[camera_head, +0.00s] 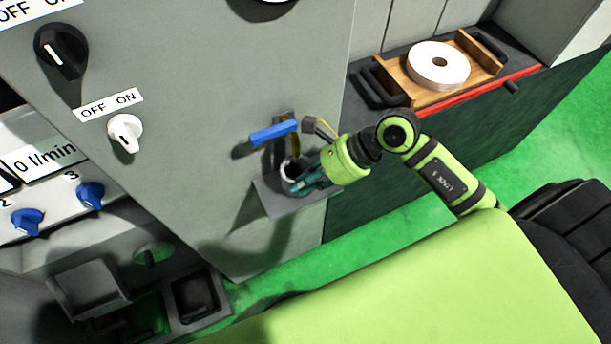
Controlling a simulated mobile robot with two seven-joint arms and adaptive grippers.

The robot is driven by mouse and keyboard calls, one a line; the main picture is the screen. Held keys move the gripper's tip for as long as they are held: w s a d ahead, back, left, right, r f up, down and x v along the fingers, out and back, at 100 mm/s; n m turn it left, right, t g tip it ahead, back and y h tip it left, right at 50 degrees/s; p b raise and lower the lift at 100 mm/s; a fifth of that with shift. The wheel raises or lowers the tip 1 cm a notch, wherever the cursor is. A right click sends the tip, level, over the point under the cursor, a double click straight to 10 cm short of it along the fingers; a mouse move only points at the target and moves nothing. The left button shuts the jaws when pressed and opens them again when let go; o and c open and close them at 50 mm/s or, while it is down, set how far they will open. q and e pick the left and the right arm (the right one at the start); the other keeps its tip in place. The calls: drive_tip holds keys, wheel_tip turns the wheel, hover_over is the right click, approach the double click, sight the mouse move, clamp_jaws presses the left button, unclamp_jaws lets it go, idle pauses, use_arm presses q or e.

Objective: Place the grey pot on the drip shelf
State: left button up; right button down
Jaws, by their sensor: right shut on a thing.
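The grey pot (289,171) is at the drip shelf, under the blue-handled tap (273,132) on the machine's grey front. My right gripper (304,184) is shut on the pot from the right side; its fingers hide part of the pot. The drip shelf (281,207) is a small grey ledge sticking out from the panel. The pot is over the shelf, but I cannot tell whether its base touches it. My left gripper is not in view.
A wooden tray (487,62) with a white grinding wheel (438,66) stands on the dark bench at the upper right. Black and white switches and blue knobs (90,195) are on the panels at left. Green floor (375,230) shows below the shelf.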

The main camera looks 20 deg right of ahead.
drive_tip(key=shift+f, duration=0.1)
drive_tip(key=c, duration=1.2)
unclamp_jaws()
drive_tip(key=shift+c, duration=0.2)
drive_tip(key=shift+d+r, duration=0.25)
drive_tip(key=shift+d, duration=0.05)
drive_tip(key=b+v, duration=0.3)
drive_tip(key=v, duration=0.8)
drive_tip(key=shift+r, duration=0.15)
drive_tip(key=shift+s, duration=0.1)
